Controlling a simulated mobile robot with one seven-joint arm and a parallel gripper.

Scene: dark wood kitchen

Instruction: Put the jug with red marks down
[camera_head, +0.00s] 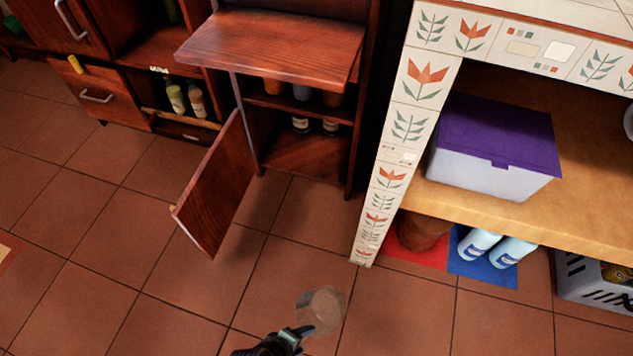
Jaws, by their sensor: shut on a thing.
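A see-through, rounded vessel (321,306), which looks like the jug, is at the bottom middle above the tiled floor. I cannot make out red marks on it. My gripper (300,334) is dark and enters from the bottom edge. It is shut on the jug's near left side, and its fingertips are partly hidden. The jug is held over the floor, with its height hard to tell.
A wooden cabinet (270,40) stands open, its door (218,185) jutting over the floor. A tiled shelf unit at right holds a purple-lidded box (497,150). Pale bottles (478,245) and a grey crate (590,288) are beneath.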

